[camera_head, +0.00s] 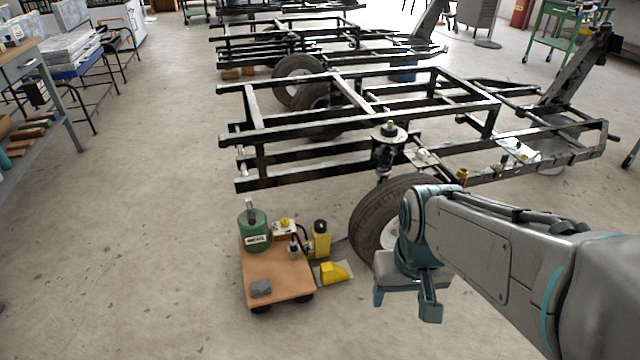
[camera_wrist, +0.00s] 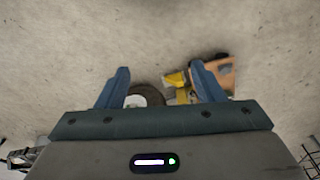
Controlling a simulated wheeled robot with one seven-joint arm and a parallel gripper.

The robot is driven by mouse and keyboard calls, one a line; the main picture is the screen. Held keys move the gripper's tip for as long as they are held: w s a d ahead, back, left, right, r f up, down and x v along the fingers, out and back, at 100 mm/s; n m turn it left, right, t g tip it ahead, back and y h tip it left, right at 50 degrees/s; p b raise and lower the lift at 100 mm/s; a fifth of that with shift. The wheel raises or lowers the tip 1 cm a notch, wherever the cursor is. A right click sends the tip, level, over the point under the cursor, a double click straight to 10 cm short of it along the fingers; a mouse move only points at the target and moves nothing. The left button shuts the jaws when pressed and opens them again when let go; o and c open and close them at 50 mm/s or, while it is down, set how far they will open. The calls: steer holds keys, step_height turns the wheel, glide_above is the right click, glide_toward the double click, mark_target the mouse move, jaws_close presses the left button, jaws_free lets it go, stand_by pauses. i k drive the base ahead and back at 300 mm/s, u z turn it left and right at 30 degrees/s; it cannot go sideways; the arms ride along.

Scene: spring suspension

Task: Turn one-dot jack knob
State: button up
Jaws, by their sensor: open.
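A yellow bottle-shaped unit with a black top (camera_head: 320,238) stands at the right side of a wooden wheeled cart; it may be the jack. A small white box with a yellow knob (camera_head: 285,226) sits at the cart's back. I cannot make out dots on any knob, so I cannot tell which is the one-dot one. My gripper (camera_head: 405,304) is open and empty, pointing down right of the cart and in front of the tyre. In the wrist view the spread fingers (camera_wrist: 160,68) have bare floor beyond them, with yellow parts (camera_wrist: 178,80) near the right finger.
The cart (camera_head: 278,279) carries a green canister (camera_head: 254,230) and a grey block (camera_head: 261,288). A yellow wedge (camera_head: 333,272) lies on the floor beside it. A black trailer frame (camera_head: 300,155) with a tyre (camera_head: 372,222) stands behind. The floor left of the cart is clear.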

mark_target(320, 225)
steer(key=z, duration=0.05)
steer(key=i, duration=1.4)
steer(key=u, duration=0.95)
